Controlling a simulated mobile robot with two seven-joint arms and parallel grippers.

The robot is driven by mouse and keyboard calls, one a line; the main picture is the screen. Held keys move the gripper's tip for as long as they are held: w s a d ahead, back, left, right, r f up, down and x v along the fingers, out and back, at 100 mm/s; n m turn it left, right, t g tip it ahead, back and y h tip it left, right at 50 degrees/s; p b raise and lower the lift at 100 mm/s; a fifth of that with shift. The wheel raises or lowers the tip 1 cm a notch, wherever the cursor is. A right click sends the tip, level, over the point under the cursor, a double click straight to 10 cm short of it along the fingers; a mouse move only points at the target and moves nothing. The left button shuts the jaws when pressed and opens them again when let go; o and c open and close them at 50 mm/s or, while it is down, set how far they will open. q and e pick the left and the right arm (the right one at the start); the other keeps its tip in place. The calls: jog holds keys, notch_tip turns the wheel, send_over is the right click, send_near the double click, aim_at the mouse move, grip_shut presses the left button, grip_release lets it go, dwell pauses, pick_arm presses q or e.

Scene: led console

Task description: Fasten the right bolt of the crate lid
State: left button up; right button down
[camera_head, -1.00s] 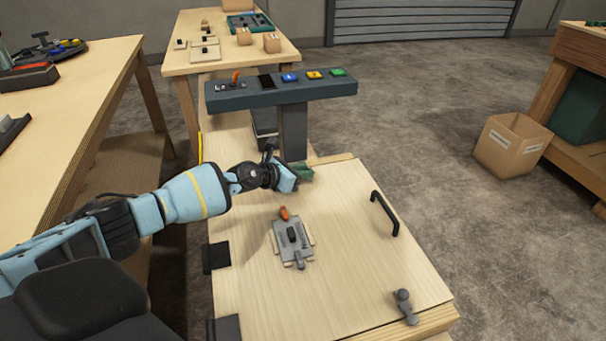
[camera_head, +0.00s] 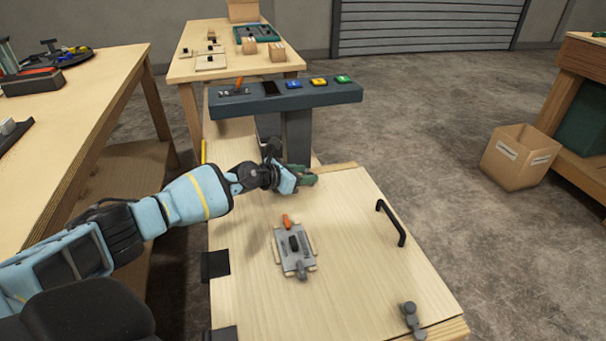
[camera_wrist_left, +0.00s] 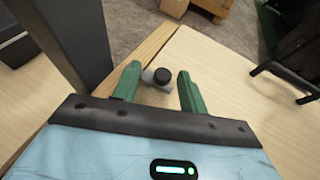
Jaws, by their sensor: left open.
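The crate lid (camera_head: 350,240) is a pale wooden panel with a black handle (camera_head: 391,222) and dark hinges on its left. A grey bolt (camera_head: 412,318) with a round knob sits at its near right corner. My left gripper (camera_head: 310,176) is over the lid's far edge, beside the console post. In the left wrist view its green fingers are open, one on each side of another bolt's dark round knob (camera_wrist_left: 163,76). I cannot tell whether they touch it. This bolt is hidden in the head view. My right gripper is not in view.
A grey plate with an orange lever (camera_head: 293,250) lies mid-lid. The console (camera_head: 285,95) with coloured buttons rises behind the lid. Worktables stand at the left (camera_head: 75,115) and back (camera_head: 185,66). A cardboard box (camera_head: 520,157) is on the floor at right, with open floor before it.

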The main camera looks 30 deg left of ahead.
pick_arm(q)
jog(key=shift+s+a+r+p, duration=0.15)
jog(key=shift+s+r+p, duration=0.1)
jog(key=shift+s+p, duration=0.15)
jog(key=p+v, duration=0.2)
jog(key=v, duration=0.3)
jog(key=shift+r, duration=0.15)
jog(key=shift+p+v, duration=0.45)
jog(key=shift+v, duration=0.3)
jog(key=shift+s, duration=0.15)
